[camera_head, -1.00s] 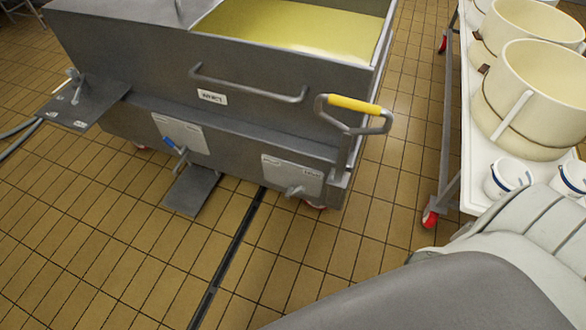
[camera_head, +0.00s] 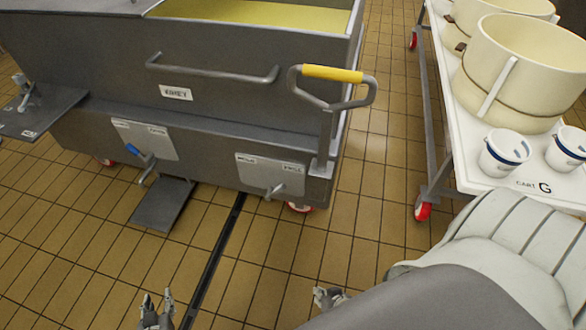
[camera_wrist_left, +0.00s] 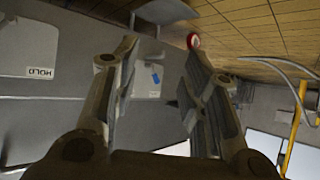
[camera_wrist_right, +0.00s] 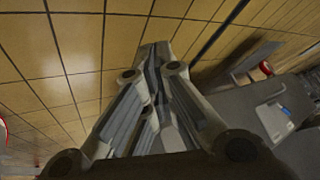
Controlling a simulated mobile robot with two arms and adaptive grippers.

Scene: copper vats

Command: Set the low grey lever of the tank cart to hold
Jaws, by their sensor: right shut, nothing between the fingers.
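The tank cart (camera_head: 215,125) is a grey metal tank holding yellow liquid. Its low grey lever (camera_head: 274,191) sits on the right pale plate (camera_head: 255,176), tilted down to the left; the plate's labels are too small to read in the head view. In the left wrist view an upside-down plate reads HOLD (camera_wrist_left: 41,73); the grey lever is not clear there. My left gripper (camera_head: 158,296) is open and empty, low in front of the cart and apart from it. My right gripper (camera_head: 322,293) is shut and empty, below and right of the lever; its fingertips meet in its wrist view (camera_wrist_right: 154,50).
A blue-handled lever (camera_head: 138,153) sits on the left plate above a grey pedal (camera_head: 164,203). A yellow-gripped handle (camera_head: 332,74) sticks out at the cart's right corner. A white cart (camera_head: 505,177) with pots and cups stands right. Tiled floor in front is clear.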

